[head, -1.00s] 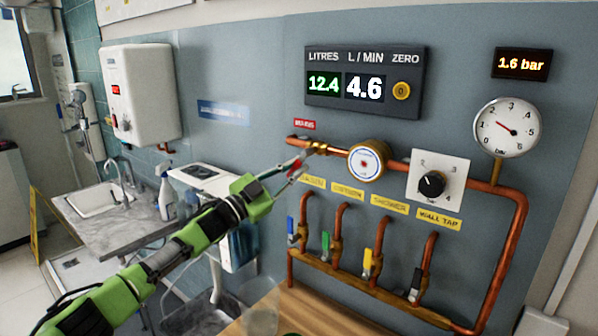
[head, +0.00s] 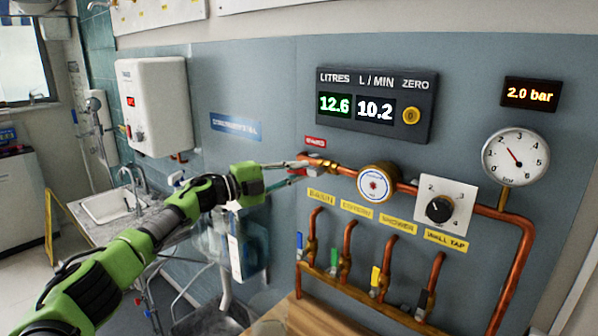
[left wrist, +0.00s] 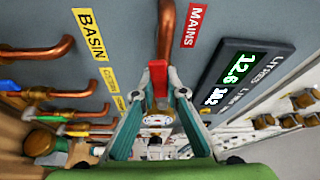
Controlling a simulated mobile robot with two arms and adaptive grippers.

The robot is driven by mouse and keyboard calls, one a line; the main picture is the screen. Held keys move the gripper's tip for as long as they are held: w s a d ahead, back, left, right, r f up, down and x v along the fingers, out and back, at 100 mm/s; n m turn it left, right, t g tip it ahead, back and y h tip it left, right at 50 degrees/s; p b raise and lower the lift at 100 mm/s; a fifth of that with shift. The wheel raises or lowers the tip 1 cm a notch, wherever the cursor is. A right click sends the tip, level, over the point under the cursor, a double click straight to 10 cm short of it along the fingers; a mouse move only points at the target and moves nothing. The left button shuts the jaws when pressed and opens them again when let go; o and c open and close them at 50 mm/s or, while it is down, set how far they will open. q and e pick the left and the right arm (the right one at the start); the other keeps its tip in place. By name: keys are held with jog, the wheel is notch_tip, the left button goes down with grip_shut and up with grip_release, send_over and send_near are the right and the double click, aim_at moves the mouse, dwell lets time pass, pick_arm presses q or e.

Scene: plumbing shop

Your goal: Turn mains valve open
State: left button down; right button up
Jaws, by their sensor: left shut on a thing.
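The mains valve's red lever (left wrist: 158,76) sits on the copper pipe by the red MAINS label (left wrist: 193,25). In the head view, the brass valve (head: 331,166) is at the left end of the upper pipe, partly hidden by my gripper. The lever now lies nearly along the pipe. My left gripper (head: 297,171) reaches it from the left and is shut on the lever. In the left wrist view my left gripper (left wrist: 159,92) has a finger on each side of it. My right gripper is not in view.
The display (head: 375,105) reads 12.6 litres and 10.2 L/min. The pressure readout (head: 530,94) shows 2.0 bar, above a round gauge (head: 515,157). A flow meter (head: 375,184) and black knob (head: 439,209) are right of the valve. Several lever taps hang below.

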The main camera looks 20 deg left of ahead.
pick_arm(q)
jog(key=shift+r+m, duration=0.25)
jog(key=shift+m, duration=0.25)
jog(key=c, duration=2)
grip_release()
jog(key=v, duration=1.2)
jog(key=shift+r, duration=0.2)
jog(key=shift+a, duration=0.1)
